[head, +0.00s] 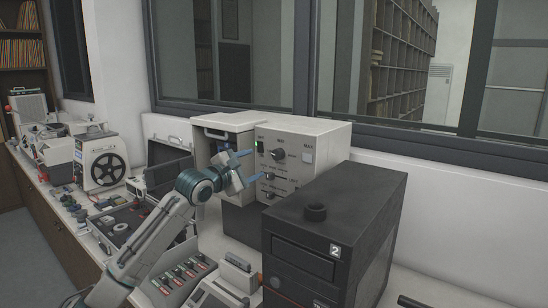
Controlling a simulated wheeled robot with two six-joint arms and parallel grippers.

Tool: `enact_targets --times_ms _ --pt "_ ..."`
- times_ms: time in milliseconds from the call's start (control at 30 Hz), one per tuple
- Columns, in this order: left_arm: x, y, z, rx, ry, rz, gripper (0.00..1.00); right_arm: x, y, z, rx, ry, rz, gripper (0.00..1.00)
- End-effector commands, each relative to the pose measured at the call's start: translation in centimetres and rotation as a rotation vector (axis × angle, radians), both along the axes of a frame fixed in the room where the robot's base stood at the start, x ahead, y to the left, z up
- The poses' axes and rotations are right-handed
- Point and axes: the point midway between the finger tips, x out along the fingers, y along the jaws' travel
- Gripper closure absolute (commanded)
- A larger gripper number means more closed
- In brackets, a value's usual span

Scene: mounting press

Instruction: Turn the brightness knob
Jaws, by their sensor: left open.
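A light grey control box (328,136) stands by the window with its panel facing me. A large dark knob (279,155) with a pointer sits high on the panel, with a MAX label to its right. Smaller dark knobs (270,177) sit lower on the panel. I cannot read which knob is marked brightness. My left gripper (253,166) is open, its two blue fingers spread one above the other, close to the panel's left part. It lies left of the large knob and holds nothing. I cannot tell whether a fingertip touches the panel. My right gripper is not in view.
A switch panel (181,274) and a reel machine (104,162) stand on the left. The window ledge runs behind.

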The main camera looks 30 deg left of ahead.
Motion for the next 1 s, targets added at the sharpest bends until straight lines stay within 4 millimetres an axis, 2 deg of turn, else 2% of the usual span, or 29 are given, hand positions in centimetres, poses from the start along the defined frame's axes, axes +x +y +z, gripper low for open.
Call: enact_targets --times_ms 167,533,700,1000 --pt "2.6 -0.3 0.5 -0.007 -0.001 -0.002 0.44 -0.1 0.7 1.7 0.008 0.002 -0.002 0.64" --pt "8.2 -0.8 0.3 -0.003 0.0 -0.001 0.44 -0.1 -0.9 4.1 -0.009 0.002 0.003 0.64" --pt "9.2 -0.9 0.1 0.001 0.001 -0.001 0.44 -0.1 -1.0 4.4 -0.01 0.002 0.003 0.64" --pt "9.4 -0.9 0.0 0.002 0.0 -0.001 0.44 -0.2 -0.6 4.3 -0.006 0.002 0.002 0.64"
